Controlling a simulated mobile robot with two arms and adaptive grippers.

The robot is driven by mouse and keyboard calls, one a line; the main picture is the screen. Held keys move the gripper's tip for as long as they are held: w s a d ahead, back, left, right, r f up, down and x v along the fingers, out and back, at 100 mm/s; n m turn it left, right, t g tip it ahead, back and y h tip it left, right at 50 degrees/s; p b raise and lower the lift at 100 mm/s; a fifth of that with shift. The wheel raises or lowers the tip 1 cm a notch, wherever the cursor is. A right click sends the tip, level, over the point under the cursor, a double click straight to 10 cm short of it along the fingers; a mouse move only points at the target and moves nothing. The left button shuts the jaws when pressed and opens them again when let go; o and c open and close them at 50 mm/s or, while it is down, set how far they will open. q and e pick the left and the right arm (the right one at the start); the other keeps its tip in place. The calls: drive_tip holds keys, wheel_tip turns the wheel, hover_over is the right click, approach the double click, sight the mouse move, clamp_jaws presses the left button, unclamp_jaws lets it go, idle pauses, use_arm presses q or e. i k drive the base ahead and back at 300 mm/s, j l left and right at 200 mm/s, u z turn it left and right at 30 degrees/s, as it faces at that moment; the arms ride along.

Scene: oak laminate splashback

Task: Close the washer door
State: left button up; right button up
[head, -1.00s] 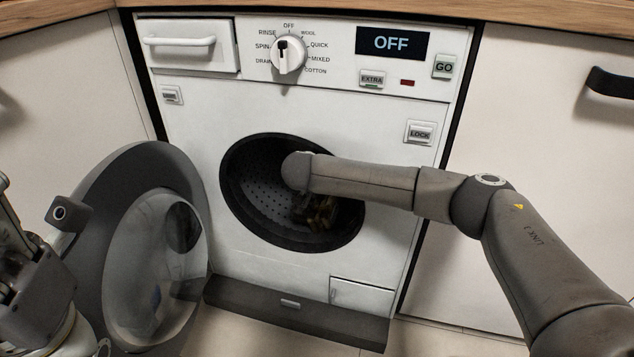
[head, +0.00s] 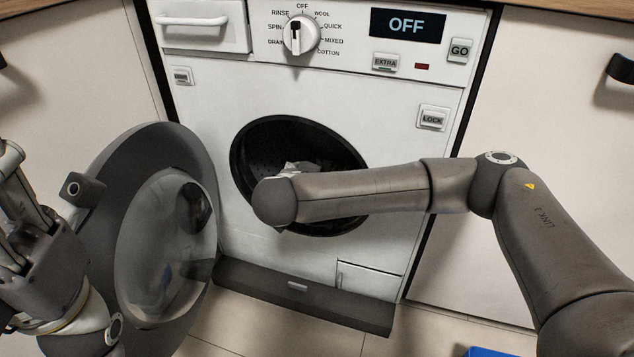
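The washer door (head: 166,245) stands wide open to the left of the washer (head: 315,90), with its clear bulging window facing right. The drum opening (head: 262,145) is dark and uncovered. My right arm reaches across the front of the opening from the right. Its gripper is hidden behind the arm's rounded end, at or in the opening, where a small pale piece shows. My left gripper (head: 22,225) is at the left edge, beside the outer side of the door. Its fingers point up and its tips are not clearly seen.
White cabinets flank the washer, with a dark handle (head: 622,69) at the right. A dark plinth (head: 300,293) runs along the washer's bottom. A blue object (head: 487,352) shows at the bottom edge. Tiled floor lies in front.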

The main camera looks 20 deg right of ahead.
sight(153, 230)
drive_tip(key=k, duration=1.5)
